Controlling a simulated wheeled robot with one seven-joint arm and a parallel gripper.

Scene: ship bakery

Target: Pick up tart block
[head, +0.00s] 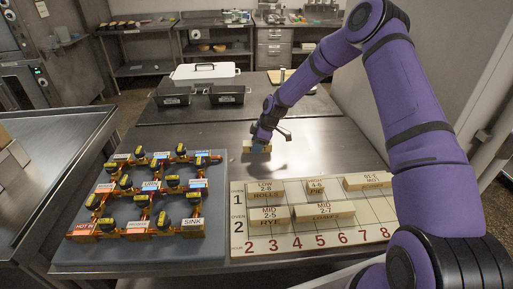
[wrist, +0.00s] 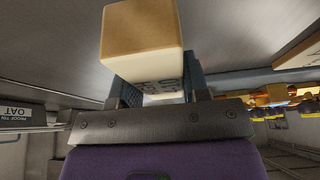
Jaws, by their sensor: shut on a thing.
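My gripper (head: 259,138) is shut on a pale wooden block (head: 257,147) over the steel table behind the numbered board. In the wrist view the block (wrist: 141,30) sits between the two fingers and juts out past them. Dark lettering shows on one of its faces, but it is partly hidden and I cannot read it, so the tart name is not confirmed. I cannot tell whether the block touches the table or hangs just above it.
The cream numbered board (head: 335,238) carries several labelled blocks, among them rolls (head: 265,194), pie (head: 315,189) and rye (head: 269,215). A pipe-and-valve panel (head: 140,252) lies to the left. Dark pans (head: 227,96) and a white lidded box (head: 205,74) stand behind.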

